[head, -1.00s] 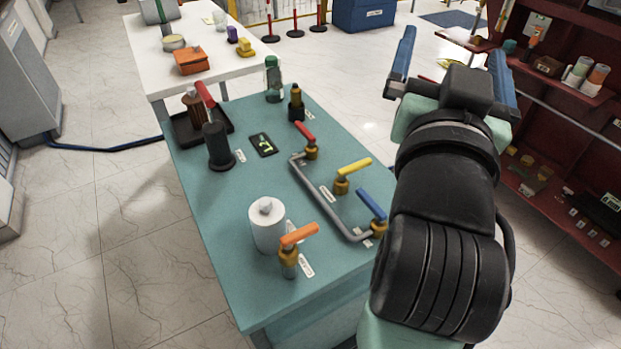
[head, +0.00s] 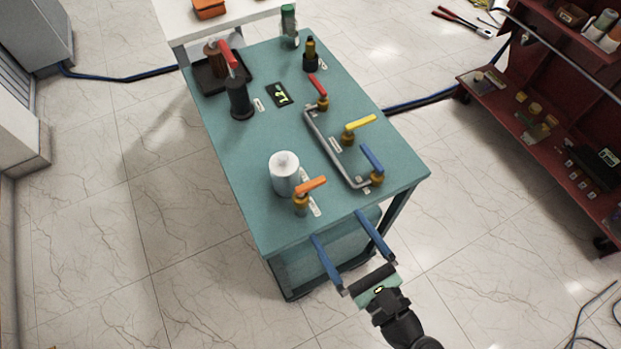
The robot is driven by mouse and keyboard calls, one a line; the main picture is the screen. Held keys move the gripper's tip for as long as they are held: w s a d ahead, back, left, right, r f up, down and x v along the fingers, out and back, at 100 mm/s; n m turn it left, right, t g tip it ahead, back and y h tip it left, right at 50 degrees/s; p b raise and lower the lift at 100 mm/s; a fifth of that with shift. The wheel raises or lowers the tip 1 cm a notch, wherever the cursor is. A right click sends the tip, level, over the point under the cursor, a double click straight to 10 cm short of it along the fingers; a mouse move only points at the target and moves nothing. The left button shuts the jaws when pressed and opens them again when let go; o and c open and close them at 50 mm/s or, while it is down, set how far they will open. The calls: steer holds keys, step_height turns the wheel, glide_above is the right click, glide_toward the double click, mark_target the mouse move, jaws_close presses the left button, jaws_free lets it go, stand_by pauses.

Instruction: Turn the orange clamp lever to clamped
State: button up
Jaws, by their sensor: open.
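The orange clamp lever (head: 311,186) sits on a brass-coloured valve body at the near edge of the teal table (head: 240,160). Its handle points to the right and slightly up in the picture. A label lies beside it, too small to read. My gripper (head: 338,225) is open and empty, with its two blue fingers spread apart. Its fingertips are near the front edge of the table, to the right of and below the orange lever, and appear apart from it.
A white cylinder (head: 284,174) stands just left of the lever. A grey pipe (head: 330,150) with red (head: 317,85), yellow (head: 360,124) and blue (head: 372,158) levers lies behind and to the right. A black stand (head: 239,100) is farther back. A red shelf (head: 540,130) stands at the right.

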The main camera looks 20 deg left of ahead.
mark_target(313, 187)
steer(key=shift+m+t, duration=0.3)
steer(key=shift+m, duration=0.4)
steer(key=p+x, duration=0.2)
steer(key=x, duration=1)
steer(key=shift+s+r, duration=0.1)
steer(key=c, duration=1.2)
steer(key=shift+y, duration=0.3)
